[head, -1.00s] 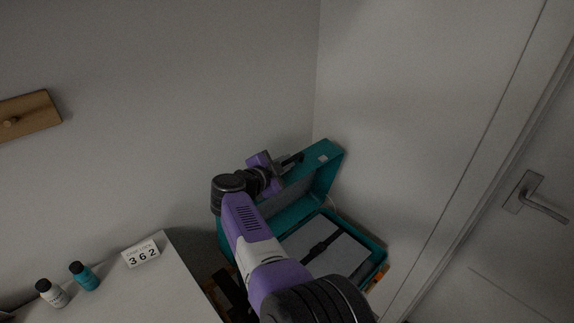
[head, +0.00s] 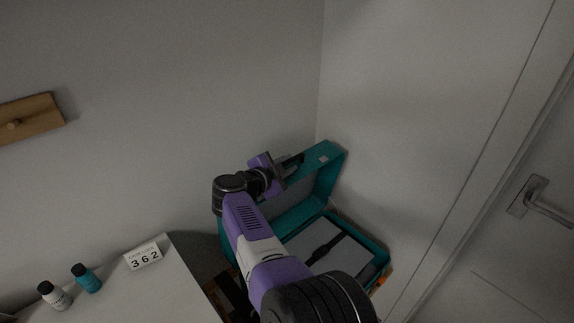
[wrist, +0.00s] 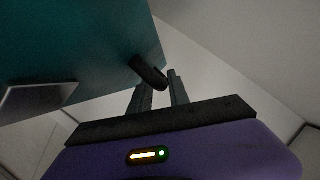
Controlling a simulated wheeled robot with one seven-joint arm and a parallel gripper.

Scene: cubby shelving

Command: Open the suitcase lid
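The teal suitcase (head: 384,256) stands open in the corner. Its lid (head: 328,172) is raised to a steep angle, and a grey panel with a dark strap (head: 327,247) shows in the base. My gripper (head: 298,160) is at the lid's top edge, on its wall side. In the wrist view, the teal lid (wrist: 70,45) fills the upper left. A black handle (wrist: 148,72) on the lid is at the left fingertip. My gripper's fingers (wrist: 160,82) are apart, with pale wall showing between them. Whether a finger touches the handle, I cannot tell.
A white cabinet top (head: 150,290) at lower left holds a sign reading 362 (head: 143,256) and two small bottles (head: 87,278). Walls stand close behind and right of the suitcase. A door with a lever handle (head: 527,197) is at right.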

